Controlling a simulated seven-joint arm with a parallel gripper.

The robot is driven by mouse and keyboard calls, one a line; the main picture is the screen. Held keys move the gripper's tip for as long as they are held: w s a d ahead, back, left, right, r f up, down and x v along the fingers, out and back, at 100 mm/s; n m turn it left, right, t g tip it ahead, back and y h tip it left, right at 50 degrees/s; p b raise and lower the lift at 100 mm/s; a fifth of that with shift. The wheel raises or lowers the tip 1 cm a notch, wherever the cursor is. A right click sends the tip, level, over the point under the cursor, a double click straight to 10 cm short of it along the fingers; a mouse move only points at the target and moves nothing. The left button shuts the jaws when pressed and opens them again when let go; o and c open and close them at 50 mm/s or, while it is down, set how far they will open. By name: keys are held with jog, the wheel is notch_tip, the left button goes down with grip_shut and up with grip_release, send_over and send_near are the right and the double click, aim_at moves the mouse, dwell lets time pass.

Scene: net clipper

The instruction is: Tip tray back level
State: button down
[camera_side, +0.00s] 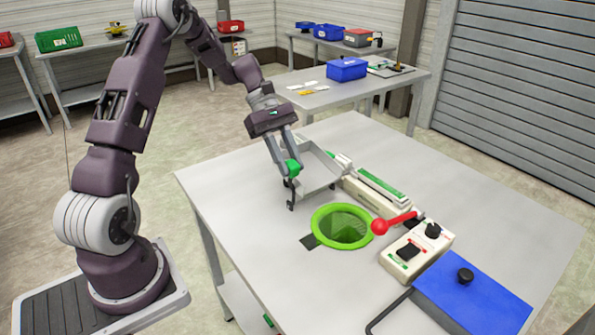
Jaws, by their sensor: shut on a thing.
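A grey metal tray (322,178) with raised walls is at the middle of the table, behind the green ring. A green grip (292,168) shows at its left end. My gripper (287,174) comes down from above and is shut on this green grip, with fingers on its sides. A dark bracket or leg (291,196) shows below the grip. The tray seems held at or just above the table; its exact tilt is hard to tell from here. The gripper partly hides the tray's left wall.
A bright green ring with netting (343,248) sits in front of the tray. A white-and-green clipper unit (380,186) adjoins the tray's right end. A red-knobbed lever (380,227), a switch box (418,262) and a blue lidded box (475,300) stand to the right. The left tabletop is clear.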

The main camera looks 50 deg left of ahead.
jog(key=shift+a+h, duration=1.1)
jog(key=shift+a, duration=0.4)
jog(key=c, duration=1.2)
grip_release()
jog(key=shift+o, duration=0.2)
jog(key=v, duration=0.7)
